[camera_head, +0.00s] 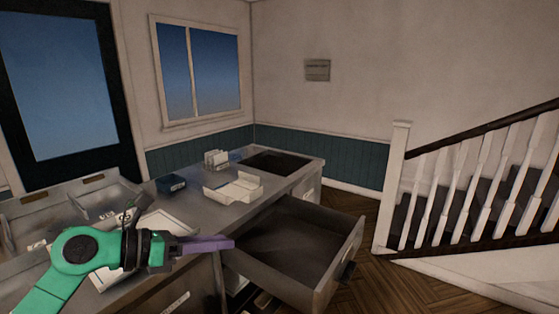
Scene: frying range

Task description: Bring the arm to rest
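My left arm comes in from the lower left, with a green link and a dark wrist. My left gripper (207,244) has purple fingers that point right, over the front of the metal counter (218,213) and close to the open drawer in the picture. The fingers look close together and I see nothing held, but from this side I cannot tell whether they are open or shut. My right arm and gripper are not in view.
An open, empty-looking drawer (345,262) juts out from the counter. White containers (236,188), a dark blue box (171,184) and a light tray (178,219) stand on the counter. A staircase with a white railing (398,190) is at right. Wooden floor (400,285) is clear.

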